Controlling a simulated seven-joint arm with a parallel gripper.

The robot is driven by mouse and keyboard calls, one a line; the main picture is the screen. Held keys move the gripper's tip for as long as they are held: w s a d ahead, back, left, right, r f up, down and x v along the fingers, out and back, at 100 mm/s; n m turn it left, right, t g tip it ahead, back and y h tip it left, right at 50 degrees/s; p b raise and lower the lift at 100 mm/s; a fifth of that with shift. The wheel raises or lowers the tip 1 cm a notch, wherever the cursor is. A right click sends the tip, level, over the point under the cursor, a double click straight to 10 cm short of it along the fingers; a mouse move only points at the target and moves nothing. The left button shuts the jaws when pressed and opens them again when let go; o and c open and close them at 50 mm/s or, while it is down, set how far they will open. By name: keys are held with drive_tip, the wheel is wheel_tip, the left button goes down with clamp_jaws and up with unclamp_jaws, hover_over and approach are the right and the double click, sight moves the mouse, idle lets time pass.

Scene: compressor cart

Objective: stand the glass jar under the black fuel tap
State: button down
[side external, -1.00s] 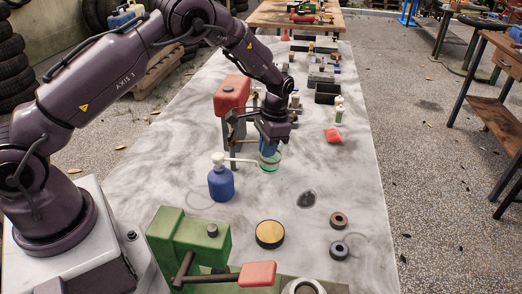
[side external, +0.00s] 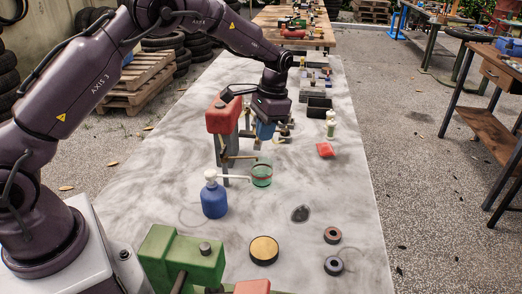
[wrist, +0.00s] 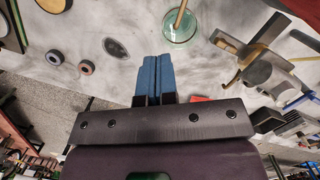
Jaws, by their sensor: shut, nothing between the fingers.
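The clear greenish glass jar (side external: 262,176) stands upright on the bench. It also shows at the top of the wrist view (wrist: 180,28). A brass-coloured pipe (side external: 240,157) runs from the stand of the red tank (side external: 223,116) and ends over the jar's mouth; the wrist view shows a rod across the jar too. I cannot make out a black tap clearly. My gripper (side external: 264,133) is behind and above the jar, apart from it. Its blue fingers (wrist: 153,78) are shut together and empty.
A blue pump bottle (side external: 214,201) stands left of the jar, its white spout pointing at the jar. Dark ring parts (side external: 333,235) and a yellow-topped disc (side external: 264,250) lie in front. A red piece (side external: 325,150) and a black tray (side external: 319,107) lie to the right. The right-hand bench is mostly clear.

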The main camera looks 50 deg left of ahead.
drive_tip(key=r, duration=0.3)
drive_tip(key=shift+w+r, duration=0.25)
drive_tip(key=shift+w, duration=0.05)
drive_tip(key=c, duration=1.8)
unclamp_jaws()
